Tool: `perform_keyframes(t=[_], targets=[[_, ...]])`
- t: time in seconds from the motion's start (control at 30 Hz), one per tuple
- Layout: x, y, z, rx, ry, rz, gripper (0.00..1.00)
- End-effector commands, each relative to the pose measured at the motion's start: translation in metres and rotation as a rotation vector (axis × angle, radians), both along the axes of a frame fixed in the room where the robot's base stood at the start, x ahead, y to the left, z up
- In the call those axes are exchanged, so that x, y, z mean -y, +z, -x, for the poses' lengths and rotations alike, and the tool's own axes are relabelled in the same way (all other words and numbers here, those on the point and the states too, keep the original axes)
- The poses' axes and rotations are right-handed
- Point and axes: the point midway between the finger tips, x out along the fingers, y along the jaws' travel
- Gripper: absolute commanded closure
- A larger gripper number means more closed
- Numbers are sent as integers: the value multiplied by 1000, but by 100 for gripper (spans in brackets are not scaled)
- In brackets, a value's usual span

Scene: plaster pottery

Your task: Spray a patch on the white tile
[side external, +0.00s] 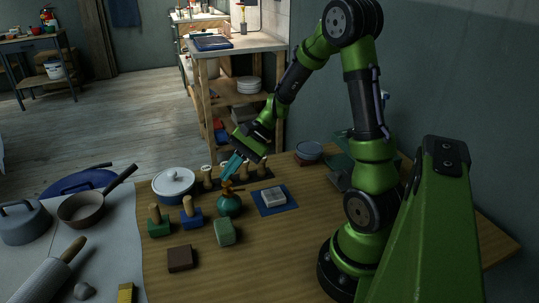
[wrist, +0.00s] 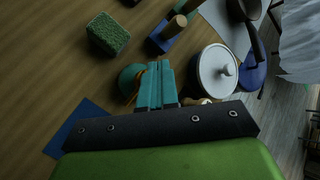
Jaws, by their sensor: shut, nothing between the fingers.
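A teal-green spray bottle (side external: 229,206) with an orange-brown head stands upright on the wooden table. The white tile (side external: 273,196) lies on a blue mat (side external: 264,209) to the right of the bottle. My gripper (side external: 231,169) is shut and empty, pointing down just above the bottle's head. In the wrist view my closed teal fingers (wrist: 157,82) partly cover the bottle (wrist: 129,78); whether they touch it I cannot tell. The blue mat (wrist: 72,128) shows at the lower left there, and the tile is hidden behind my gripper.
A white lidded pot (side external: 174,185) stands left of the bottle. A blue block with a wooden handle (side external: 192,218), a similar green one (side external: 158,226), a green sponge (side external: 224,233) and a brown block (side external: 180,259) lie nearby. Several wooden-handled tools stand behind. The table's front right is clear.

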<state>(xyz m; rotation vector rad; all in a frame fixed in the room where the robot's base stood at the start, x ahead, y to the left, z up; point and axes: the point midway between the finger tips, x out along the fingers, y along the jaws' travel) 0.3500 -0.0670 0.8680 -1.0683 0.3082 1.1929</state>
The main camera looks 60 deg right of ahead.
Motion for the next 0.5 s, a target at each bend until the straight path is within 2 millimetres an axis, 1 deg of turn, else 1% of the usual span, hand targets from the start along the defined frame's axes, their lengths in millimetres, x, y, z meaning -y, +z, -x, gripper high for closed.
perform_keyframes(t=[0.17,0.5], targets=[[0,9,-1,3,0,2,100],[0,44,-1,4,1,2,100]])
